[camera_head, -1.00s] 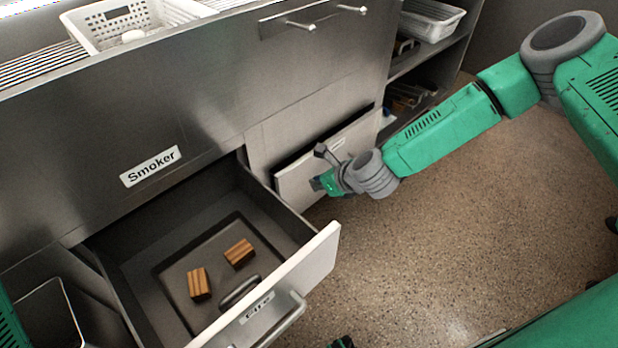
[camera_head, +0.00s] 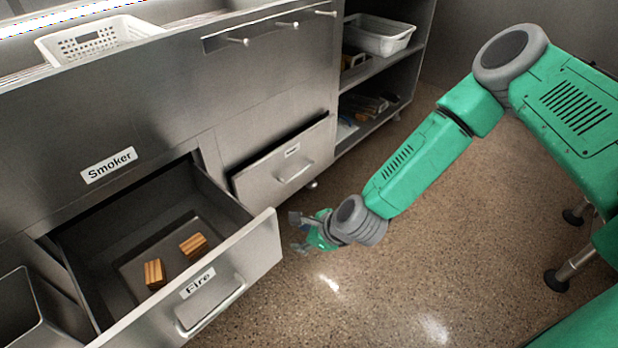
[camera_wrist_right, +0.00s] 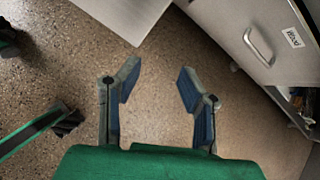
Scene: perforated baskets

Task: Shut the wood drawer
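The wood drawer (camera_head: 262,178) is a grey metal front with a label and a bar handle, right of the larger open drawer. It stands partly open, with a dark gap behind its top edge. In the right wrist view, its front (camera_wrist_right: 230,22) shows at the upper right, with the handle (camera_wrist_right: 258,47) and the label "Wood" (camera_wrist_right: 293,37). My right gripper (camera_head: 298,232) is below and right of the wood drawer, apart from it. In the right wrist view, my right gripper (camera_wrist_right: 159,70) is open and empty above the floor. My left gripper is not in view.
The fire drawer (camera_head: 245,262) is wide open and juts out left of my right gripper, holding two striped wooden blocks (camera_head: 193,245). Open shelves (camera_head: 375,65) with a white basket (camera_head: 378,38) stand at the back right. The speckled floor (camera_head: 400,290) is clear in front.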

